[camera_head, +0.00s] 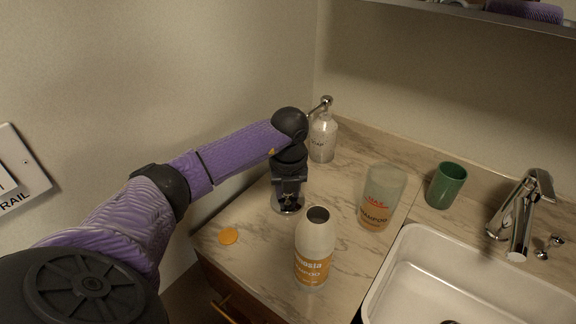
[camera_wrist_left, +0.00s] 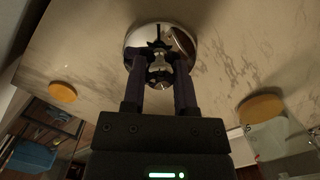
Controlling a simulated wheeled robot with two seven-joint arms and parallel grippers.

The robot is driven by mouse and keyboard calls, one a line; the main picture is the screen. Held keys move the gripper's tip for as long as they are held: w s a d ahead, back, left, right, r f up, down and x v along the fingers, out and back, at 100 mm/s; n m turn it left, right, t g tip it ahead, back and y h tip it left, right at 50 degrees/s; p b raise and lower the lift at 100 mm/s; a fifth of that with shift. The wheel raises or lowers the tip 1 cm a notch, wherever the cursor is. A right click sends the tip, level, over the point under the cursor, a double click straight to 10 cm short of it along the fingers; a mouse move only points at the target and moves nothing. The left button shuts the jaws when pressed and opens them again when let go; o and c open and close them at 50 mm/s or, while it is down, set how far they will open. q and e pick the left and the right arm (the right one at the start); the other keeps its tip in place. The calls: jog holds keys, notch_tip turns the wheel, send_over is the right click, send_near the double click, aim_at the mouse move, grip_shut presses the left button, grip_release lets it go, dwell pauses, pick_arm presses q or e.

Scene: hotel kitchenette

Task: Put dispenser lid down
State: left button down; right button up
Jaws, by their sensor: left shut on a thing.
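My left gripper (camera_head: 287,198) points down over the left part of the marble counter. It is shut on the chrome dispenser lid (camera_head: 288,209), whose round, shiny disc shows just below the fingers. In the left wrist view the lid's narrow part sits between the fingers (camera_wrist_left: 160,66), with the round chrome disc (camera_wrist_left: 147,33) beyond them. The disc is at or close to the counter top; I cannot tell whether it touches. My right gripper is not in view.
A white-and-orange shampoo bottle (camera_head: 314,250) stands in front, right of the gripper. A clear shampoo container (camera_head: 383,195), green cup (camera_head: 446,186) and sink (camera_head: 470,280) are farther right. A soap pump bottle (camera_head: 322,139) stands behind. An orange disc (camera_head: 228,236) lies front left.

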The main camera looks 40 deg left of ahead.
aim_at(289, 204)
pick_arm(q)
jog(key=shift+f, duration=0.1)
jog(key=shift+c, duration=2.4)
grip_release()
jog(key=shift+o, duration=0.5)
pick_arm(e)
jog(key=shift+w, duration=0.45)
pick_arm(q)
notch_tip(289, 204, up, 12)
jog(key=d+p, duration=0.1)
jog(key=p, duration=0.2)
jog(key=shift+s+p, duration=0.4)
jog(key=shift+s, duration=0.05)
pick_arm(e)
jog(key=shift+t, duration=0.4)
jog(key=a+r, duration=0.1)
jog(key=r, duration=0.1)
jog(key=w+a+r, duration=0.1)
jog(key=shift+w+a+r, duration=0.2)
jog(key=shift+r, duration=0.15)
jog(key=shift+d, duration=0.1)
